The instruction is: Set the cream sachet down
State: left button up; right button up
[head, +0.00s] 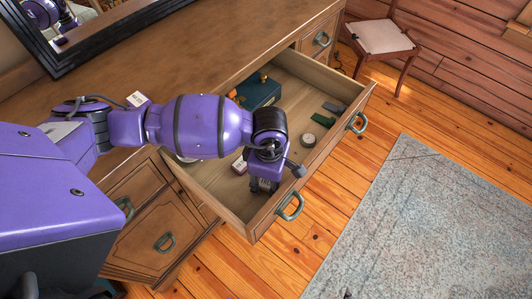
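My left gripper (265,185) reaches down into the open drawer (335,143), near its front left corner. Its fingers point down and are dark and small here, so I cannot tell whether they are open or shut. I cannot make out a cream sachet; anything between the fingers is hidden by the gripper and wrist. My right gripper is not in view.
The drawer holds a small pale-and-red box (240,164), a dark teal box (258,92), a round tin (308,140) and dark green pieces (323,120). A small white box (137,98) sits on the dresser top (185,68). The drawer's middle has bare floor.

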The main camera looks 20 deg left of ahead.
pick_arm(q)
jog(key=shift+o, duration=0.8)
jog(key=shift+r, duration=0.1)
jog(key=shift+w+r, duration=0.1)
jog(key=shift+r, duration=0.1)
notch_tip(320, 180, up, 12)
